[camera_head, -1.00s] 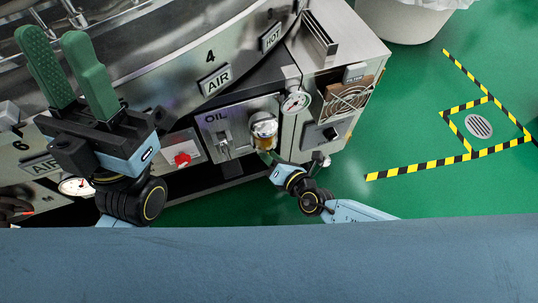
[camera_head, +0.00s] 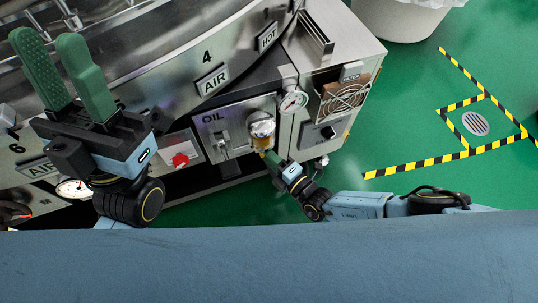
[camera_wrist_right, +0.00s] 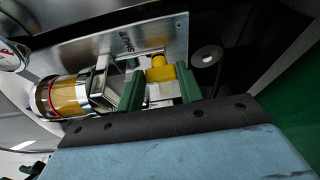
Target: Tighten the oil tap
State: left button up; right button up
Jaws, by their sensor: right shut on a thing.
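The oil unit on the machine's front has a metal panel marked OIL (camera_head: 211,118) and a round glass-and-chrome oil bowl (camera_head: 261,128). In the right wrist view the bowl (camera_wrist_right: 65,96) lies on its side at left, amber inside. The yellow oil tap (camera_wrist_right: 160,70) sits between the green fingers of my right gripper (camera_wrist_right: 161,85), which is shut on it. In the head view my right gripper (camera_head: 271,158) is just below the bowl and mostly hidden. My left gripper (camera_head: 47,42) is open and empty, raised over the machine's left side.
A pressure gauge (camera_head: 293,102) and a fan grille (camera_head: 345,98) are right of the bowl. A red knob (camera_head: 181,160) is left of it. A white bin (camera_head: 400,18) stands on the green floor at right, near a striped floor marking (camera_head: 415,164). The floor between is clear.

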jog(key=shift+w+d+m, duration=0.1)
jog(key=shift+m, duration=0.3)
jog(key=o, duration=1)
